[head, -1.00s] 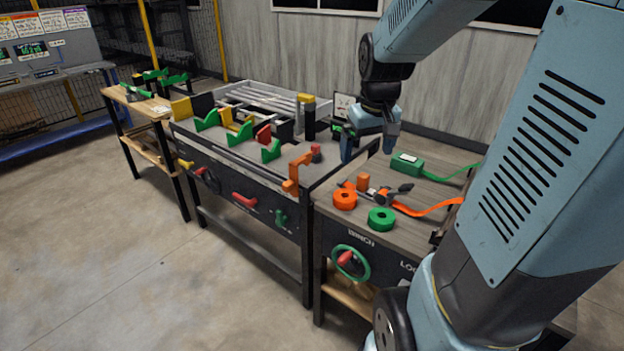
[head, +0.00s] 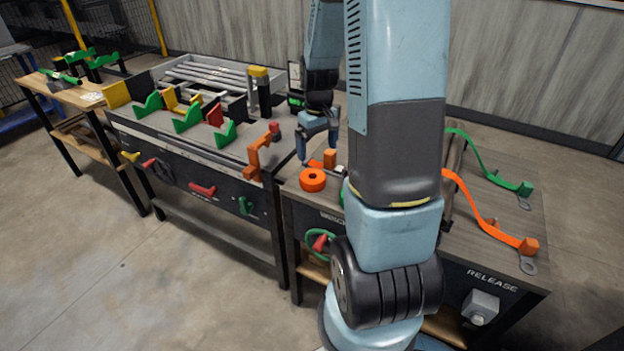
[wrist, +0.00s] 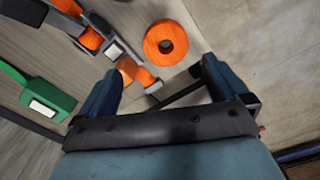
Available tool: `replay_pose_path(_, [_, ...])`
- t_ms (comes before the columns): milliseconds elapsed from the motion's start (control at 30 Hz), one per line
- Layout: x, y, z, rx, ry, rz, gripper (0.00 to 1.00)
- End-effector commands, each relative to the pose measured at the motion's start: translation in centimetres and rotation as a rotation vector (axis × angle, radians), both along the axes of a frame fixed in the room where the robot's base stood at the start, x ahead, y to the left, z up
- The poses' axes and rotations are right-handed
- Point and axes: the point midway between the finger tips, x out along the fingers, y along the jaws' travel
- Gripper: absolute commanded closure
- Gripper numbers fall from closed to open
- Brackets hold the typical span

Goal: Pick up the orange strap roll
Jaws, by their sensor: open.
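The orange strap roll (head: 313,180) is a ring with a centre hole, lying flat at the front left corner of the right-hand workbench. In the wrist view the orange roll (wrist: 166,43) lies ahead of the fingers, apart from them. My gripper (head: 318,150) is open and empty above the bench, behind the roll in the head view. In the wrist view its two fingers (wrist: 155,85) are spread wide, with the orange ratchet strap end (wrist: 132,72) showing between them. The green strap roll is mostly hidden behind my arm in the head view.
A metal ratchet (wrist: 112,48) with orange strap lies beside the roll. A green box (wrist: 45,97) lies farther left in the wrist view. Orange (head: 478,217) and green straps (head: 487,168) run across the bench's right. An orange bracket (head: 258,154) stands on the neighbouring bench.

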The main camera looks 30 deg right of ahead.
Motion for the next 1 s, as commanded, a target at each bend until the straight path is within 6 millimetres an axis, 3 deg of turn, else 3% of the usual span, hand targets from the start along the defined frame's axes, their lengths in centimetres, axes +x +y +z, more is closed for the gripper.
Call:
replay_pose_path(300, [0.1, 0.6, -4.7, 0.001, 0.002, 0.011, 0.0])
replay_pose_path(633, [0.2, 0.8, -6.6, 0.001, 0.003, 0.013, 0.0])
replay_pose_path(1000, [0.4, 1.1, -10.6, 0.001, 0.002, 0.012, 0.0])
